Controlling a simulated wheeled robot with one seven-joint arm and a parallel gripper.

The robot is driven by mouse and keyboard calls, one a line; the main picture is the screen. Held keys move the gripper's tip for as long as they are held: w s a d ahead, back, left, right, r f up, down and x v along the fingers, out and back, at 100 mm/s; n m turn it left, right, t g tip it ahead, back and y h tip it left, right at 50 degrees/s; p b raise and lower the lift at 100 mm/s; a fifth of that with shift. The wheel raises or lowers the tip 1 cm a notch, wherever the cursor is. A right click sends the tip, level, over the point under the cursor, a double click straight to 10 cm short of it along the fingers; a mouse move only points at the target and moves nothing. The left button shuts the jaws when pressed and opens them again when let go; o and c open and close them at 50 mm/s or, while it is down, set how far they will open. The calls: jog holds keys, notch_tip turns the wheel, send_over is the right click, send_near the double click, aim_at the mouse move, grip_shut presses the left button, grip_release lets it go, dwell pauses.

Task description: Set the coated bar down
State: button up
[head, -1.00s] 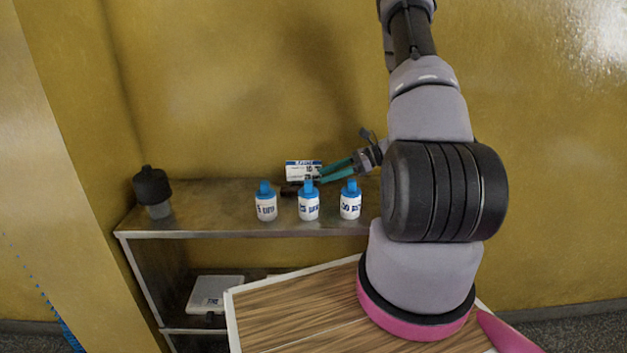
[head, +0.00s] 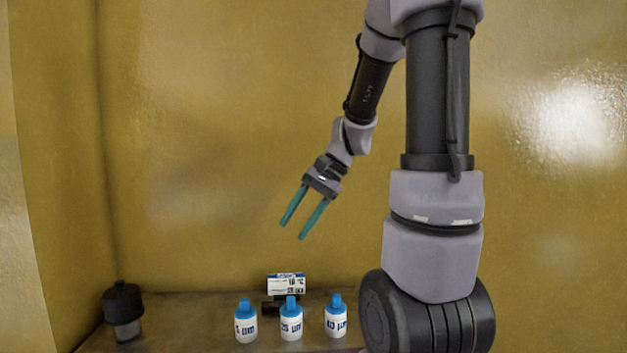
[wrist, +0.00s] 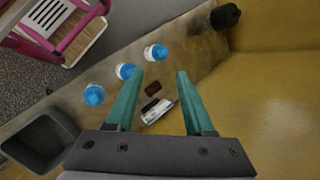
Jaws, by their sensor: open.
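My gripper (head: 291,231) is open and empty, its two teal fingers pointing down above the shelf, well clear of everything on it. In the wrist view the open fingers (wrist: 160,72) frame a small dark brown piece, which looks like the coated bar (wrist: 153,89), lying on the shelf top. It lies beside a darker item (wrist: 150,104) and a small printed card (wrist: 157,112). In the head view the card (head: 286,285) stands behind the bottles, with a dark shape (head: 272,308) at its foot; I cannot tell there which part is the bar.
Three white bottles with blue caps (head: 246,322) (head: 291,320) (head: 336,317) stand in a row in front of the card. A black-topped jar (head: 122,310) stands at the shelf's left end. A grey bin (wrist: 40,140) shows in the wrist view. The yellow wall (head: 200,150) is behind.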

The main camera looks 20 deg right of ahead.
jog(key=s+r+n+t+h, duration=0.4)
jog(key=s+r, duration=0.4)
jog(key=r, duration=0.2)
jog(key=shift+s+a+n+t, duration=0.15)
jog(key=shift+s+n+t, duration=0.15)
jog(key=shift+n+t, duration=0.35)
jog(key=shift+o, duration=0.3)
jog(key=shift+s+r+n+t+h, duration=0.25)
jog(key=shift+s+r+t+h, duration=0.05)
jog(key=shift+s+r+t, duration=0.1)
jog(key=n+g, duration=0.7)
jog(key=n, duration=1.1)
send_over(272, 304)
jog(key=d, duration=0.2)
jog(key=shift+h, duration=0.3)
jog(key=f, duration=3.2)
jog(key=shift+s+a+f, duration=0.1)
jog(key=shift+s+a, duration=0.15)
jog(key=shift+s, duration=0.05)
jog(key=f, duration=0.3)
jog(key=a+f, duration=0.1)
jog(key=f, duration=0.1)
jog(key=shift+w+a+f, duration=0.1)
jog(key=shift+w, duration=0.25)
jog(key=c, duration=0.8)
